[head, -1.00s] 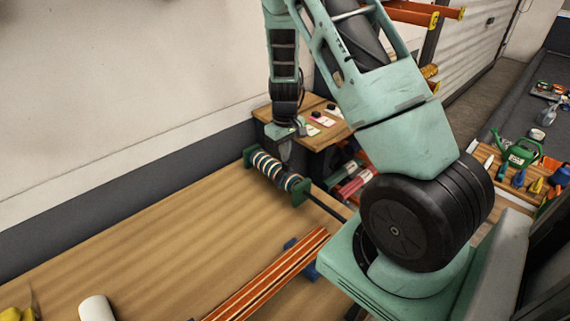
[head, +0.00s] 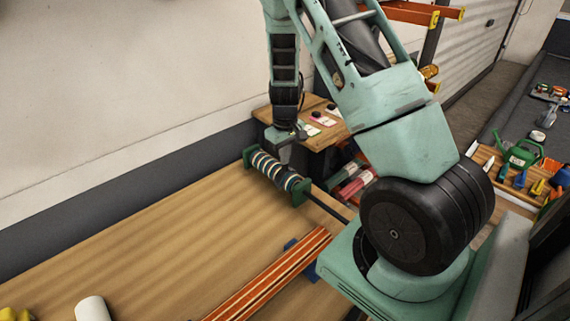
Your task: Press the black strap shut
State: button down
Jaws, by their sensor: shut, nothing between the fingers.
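A striped roll (head: 268,167) in cream, teal and brown lies between two green end plates on the wooden table, with a dark bar running out to the right. Dark bands cross the roll, and the darkest part is near its right end; which one is the black strap is too small to tell, and I cannot see whether it is closed. My gripper (head: 284,156) points down over the right half of the roll, fingers shut and empty. Its tips are at or just above the roll; contact cannot be told. The gripper hides part of the roll behind it.
A small wooden stand (head: 318,138) with cards and dark pieces is behind the roll. An orange striped beam (head: 272,278) lies at the front, and a white cylinder (head: 92,309) is at front left. The table's middle left is clear. The wall runs close behind.

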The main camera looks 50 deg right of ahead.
notch_tip(320, 180, up, 8)
jog(key=p, duration=0.5)
jog(key=shift+p, duration=0.4)
dwell(0.6)
jog(key=s+a+r+n+y+b, duration=0.1)
jog(key=s+a+r+n+b, duration=0.15)
jog(key=a, duration=1.05)
jog(key=s+a+r+n+y+b, duration=0.1)
jog(key=s+a+r+b, duration=0.15)
jog(key=a, duration=0.95)
jog(key=s+a+r+n+b, duration=0.1)
jog(key=s+a+n+b, duration=0.1)
jog(key=s+a, duration=0.4)
jog(key=s+a+n+h+b, duration=0.1)
jog(key=s+a+n, duration=0.2)
jog(key=s, duration=1)
jog(key=a, duration=0.2)
jog(key=shift+a+r+b, duration=0.4)
